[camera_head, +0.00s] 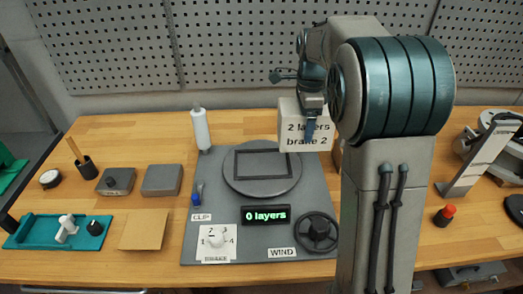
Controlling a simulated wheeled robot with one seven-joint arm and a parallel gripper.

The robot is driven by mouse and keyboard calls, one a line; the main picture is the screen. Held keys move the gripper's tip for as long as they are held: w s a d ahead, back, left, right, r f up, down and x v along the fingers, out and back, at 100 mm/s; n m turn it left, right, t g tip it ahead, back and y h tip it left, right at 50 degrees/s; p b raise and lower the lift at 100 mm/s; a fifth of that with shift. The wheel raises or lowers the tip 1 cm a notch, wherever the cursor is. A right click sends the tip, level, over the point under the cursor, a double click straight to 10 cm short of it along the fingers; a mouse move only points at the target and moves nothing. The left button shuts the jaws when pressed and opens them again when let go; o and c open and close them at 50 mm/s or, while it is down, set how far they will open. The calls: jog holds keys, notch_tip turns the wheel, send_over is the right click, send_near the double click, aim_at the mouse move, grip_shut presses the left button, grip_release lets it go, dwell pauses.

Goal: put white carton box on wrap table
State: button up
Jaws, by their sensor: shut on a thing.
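The white carton box (291,113) is held up at the back, to the right of the wrap table, in the head view. Its front face reads "2 layers brake 2". My gripper (310,128) is shut on the box from above, with one dark finger against its front face. The far finger is hidden. The wrap table (262,188) is a round grey turntable with a dark square outline on top, and it is empty. The box appears raised; its exact height cannot be told.
A white film roll (201,130) stands behind left of the turntable. In front are the blue clip (196,200), brake dial (215,240), "0 layers" display (265,215) and wind handwheel (317,232). Grey blocks (162,180) and a green tray (60,232) lie left. My arm hides the right middle.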

jog(key=shift+w+a+f+p, duration=0.35)
jog(key=shift+a+f+p, duration=0.25)
jog(key=shift+a+f, duration=1.25)
jog(key=shift+w+a+f+p, duration=0.4)
jog(key=shift+a+f+p, duration=0.15)
jog(key=shift+a+f, duration=1.3)
jog(key=shift+w+a+f+p, duration=0.35)
jog(key=shift+a+f+p, duration=0.25)
jog(key=shift+a+f, duration=1.25)
jog(key=shift+a+r, duration=0.1)
jog(key=shift+r, duration=0.05)
